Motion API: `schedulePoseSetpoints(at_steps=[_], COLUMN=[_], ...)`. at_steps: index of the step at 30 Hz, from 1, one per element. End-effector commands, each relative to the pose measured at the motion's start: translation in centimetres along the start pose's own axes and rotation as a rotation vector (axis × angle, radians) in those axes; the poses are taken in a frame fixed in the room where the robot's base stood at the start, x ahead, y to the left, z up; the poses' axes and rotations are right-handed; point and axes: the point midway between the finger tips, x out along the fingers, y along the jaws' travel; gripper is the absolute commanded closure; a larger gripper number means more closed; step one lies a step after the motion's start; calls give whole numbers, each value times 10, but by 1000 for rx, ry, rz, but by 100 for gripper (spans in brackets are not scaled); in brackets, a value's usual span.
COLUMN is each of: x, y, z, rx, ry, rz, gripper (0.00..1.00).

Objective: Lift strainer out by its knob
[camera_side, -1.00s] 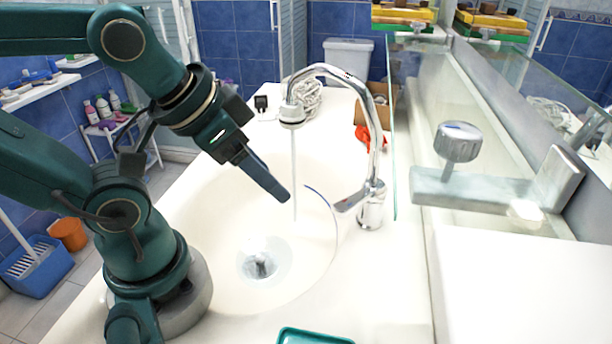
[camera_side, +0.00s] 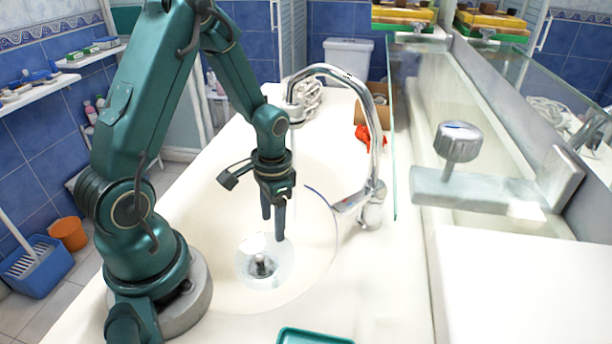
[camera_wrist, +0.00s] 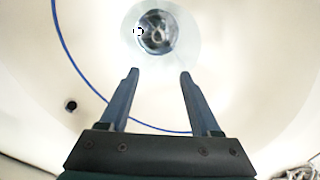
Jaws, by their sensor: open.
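The strainer (camera_side: 262,266) sits in the drain at the bottom of the white basin (camera_side: 215,270). It is a round, shiny piece with a small knob at its middle, inside a pale translucent ring. In the wrist view the strainer (camera_wrist: 157,32) lies at the top middle, beyond my fingertips. My gripper (camera_side: 273,228) points down over the basin, a little above the strainer. In the wrist view my gripper (camera_wrist: 159,72) has its two fingers well apart with nothing between them. The fine shape of the knob is too small to tell.
The chrome tap (camera_side: 372,150) arches over the basin behind and right of my gripper. A teal tray (camera_side: 312,337) lies at the front edge. A glass panel (camera_side: 393,150) stands right of the tap. A blue line (camera_wrist: 85,75) curves across the basin in the wrist view.

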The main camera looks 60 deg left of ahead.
Motion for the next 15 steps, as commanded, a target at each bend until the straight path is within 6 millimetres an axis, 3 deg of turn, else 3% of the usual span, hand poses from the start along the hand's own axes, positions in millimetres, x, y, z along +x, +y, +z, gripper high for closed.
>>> schedulePoseSetpoints(at_steps=[3, 6, 15], x=[21, 29, 52], y=[1, 2, 3], z=[17, 25, 31], rx=[-29, -43, -51], ry=[-78, -111, -122], rz=[38, 56, 61], gripper=[36, 36, 36])
